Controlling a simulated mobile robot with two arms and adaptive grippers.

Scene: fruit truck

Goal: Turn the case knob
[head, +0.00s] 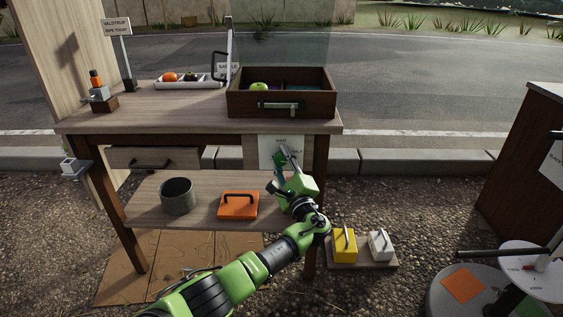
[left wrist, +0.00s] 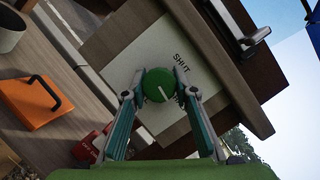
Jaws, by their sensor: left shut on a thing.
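The case knob (left wrist: 159,82) is a round green knob with a white pointer line, on a pale label plate (left wrist: 123,58) on the front of the stand. The plate reads "SHUT" beside the knob; another word is partly hidden by a finger. In the left wrist view the pointer slants toward the lower right of the picture. My left gripper (left wrist: 160,97) is shut on the knob, one finger on each side. In the head view my left gripper (head: 283,160) is at the plate (head: 273,144) and largely hides the knob. My right gripper is not in view.
A dark wooden case (head: 281,109) with a metal handle sits on the counter above. The lower shelf (head: 148,207) holds a grey pot (head: 177,197) and an orange block (head: 238,206) with a black handle. Yellow (head: 345,246) and white (head: 380,246) weights stand at the lower right.

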